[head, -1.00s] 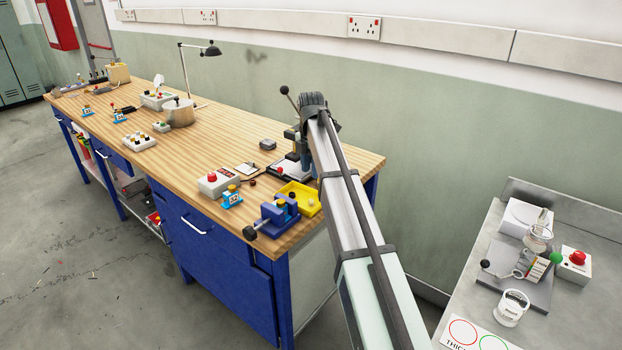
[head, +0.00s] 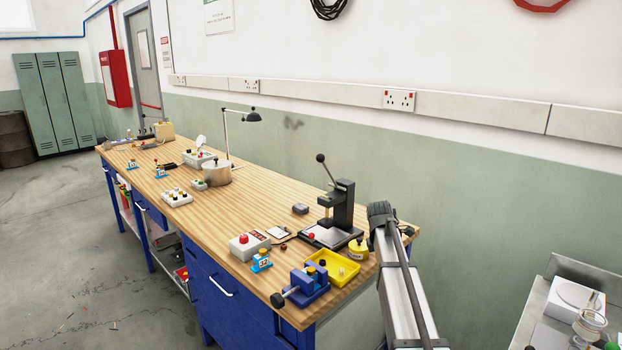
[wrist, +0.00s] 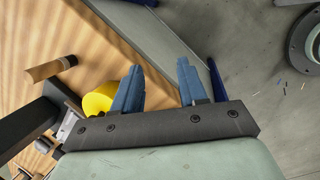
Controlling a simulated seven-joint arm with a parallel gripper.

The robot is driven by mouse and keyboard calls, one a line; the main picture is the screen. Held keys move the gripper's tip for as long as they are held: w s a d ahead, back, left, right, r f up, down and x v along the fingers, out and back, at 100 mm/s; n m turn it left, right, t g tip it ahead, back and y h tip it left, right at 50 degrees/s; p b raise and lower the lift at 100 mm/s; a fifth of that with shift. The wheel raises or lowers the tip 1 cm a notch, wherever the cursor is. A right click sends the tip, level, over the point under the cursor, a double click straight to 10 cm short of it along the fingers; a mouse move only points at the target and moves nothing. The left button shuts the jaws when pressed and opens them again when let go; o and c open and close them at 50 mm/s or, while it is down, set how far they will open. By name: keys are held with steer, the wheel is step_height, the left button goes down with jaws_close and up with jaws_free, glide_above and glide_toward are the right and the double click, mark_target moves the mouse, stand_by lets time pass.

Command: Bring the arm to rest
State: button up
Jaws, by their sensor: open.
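My gripper shows in the wrist view (wrist: 157,88) with its two blue fingers apart and nothing between them. It hangs over the end edge of the wooden bench (head: 200,213), with grey floor beyond that edge. In the head view my arm rises at the right end of the bench and hides the fingers. A yellow round pot (head: 358,249) stands on the bench near my arm. In the wrist view the yellow pot (wrist: 99,98) is partly hidden behind the left finger.
A black lever press (head: 341,205) stands just left of my arm. A yellow tray (head: 345,268) and a blue vise (head: 309,283) sit near the bench's front corner. A grey side table (head: 537,318) is at the lower right. The space between bench and side table is open.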

steer(key=s+a+f+m+g, duration=0.1)
steer(key=s+f+m, duration=0.2)
steer(key=s+f, duration=0.65)
steer(key=s+a+f+m+g, duration=0.1)
steer(key=s+f+m+g, duration=0.15)
steer(key=s+f, duration=0.7)
steer(key=s+a+f+m, duration=0.1)
steer(key=s+f+m, duration=0.25)
steer(key=f, duration=1.05)
steer(key=s+a+f+m+g, duration=0.1)
steer(key=s+f, duration=0.4)
steer(key=s, duration=0.8)
steer(key=s+a+f+m+g+y, duration=0.1)
steer(key=s+f+m, duration=0.4)
steer(key=s, duration=0.7)
steer(key=s+a+f+m+g+y, duration=0.1)
steer(key=s+f, duration=0.4)
steer(key=s, duration=0.8)
steer(key=a+m+g, duration=0.1)
steer(key=m+g, duration=0.1)
steer(key=shift+s+m+g, duration=0.35)
steer(key=shift+m, duration=0.05)
steer(key=shift+a+f, duration=0.1)
